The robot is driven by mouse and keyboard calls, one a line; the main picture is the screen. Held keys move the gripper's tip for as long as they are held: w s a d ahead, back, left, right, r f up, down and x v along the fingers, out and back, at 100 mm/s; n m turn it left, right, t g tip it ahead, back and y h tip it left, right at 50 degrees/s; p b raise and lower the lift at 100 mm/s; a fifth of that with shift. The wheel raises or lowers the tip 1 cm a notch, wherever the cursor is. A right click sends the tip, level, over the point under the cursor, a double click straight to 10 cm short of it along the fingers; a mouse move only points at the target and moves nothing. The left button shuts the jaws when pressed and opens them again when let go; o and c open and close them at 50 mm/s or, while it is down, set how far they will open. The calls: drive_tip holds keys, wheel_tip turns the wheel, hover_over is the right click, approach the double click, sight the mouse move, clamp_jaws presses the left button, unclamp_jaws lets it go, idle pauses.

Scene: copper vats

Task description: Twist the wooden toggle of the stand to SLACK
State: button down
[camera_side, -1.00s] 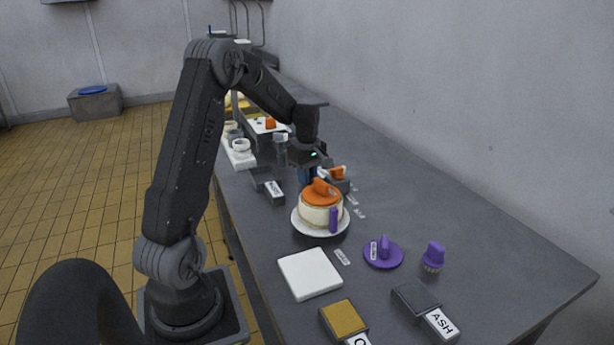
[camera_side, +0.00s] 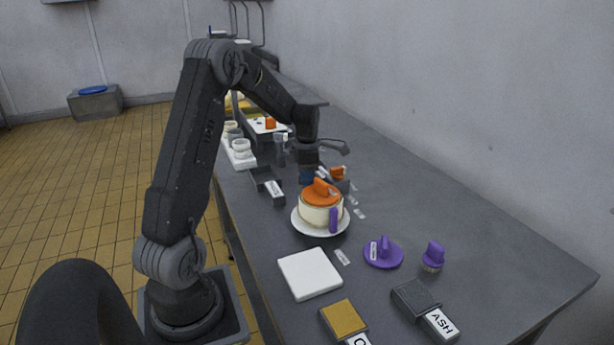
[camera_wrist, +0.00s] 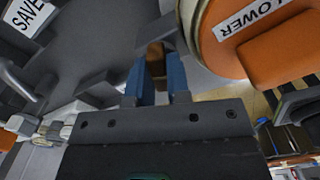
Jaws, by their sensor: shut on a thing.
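My gripper (camera_side: 306,180) is low over the counter just behind the orange-lidded pot. In the wrist view its blue fingers (camera_wrist: 156,85) are shut on the brown wooden toggle (camera_wrist: 155,58), whose end shows between them. Grey surfaces of what looks like the stand (camera_wrist: 95,45) lie beside the toggle; where the stand ends is unclear. In the side view the toggle is hidden by the gripper and pot. I cannot read any SLACK mark, so the toggle's setting cannot be told.
The cream pot (camera_side: 315,213) with orange lid (camera_side: 318,194) stands close by on a white plate (camera_side: 301,226). A purple lid (camera_side: 380,258), purple knob (camera_side: 433,254) and white tile (camera_side: 309,274) are nearer. The counter's right side is clear.

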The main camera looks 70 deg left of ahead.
drive_tip(key=shift+n, duration=1.8)
drive_tip(key=c, duration=1.1)
unclamp_jaws()
wheel_tip(320, 180, up, 8)
drive_tip(key=shift+r, duration=0.1)
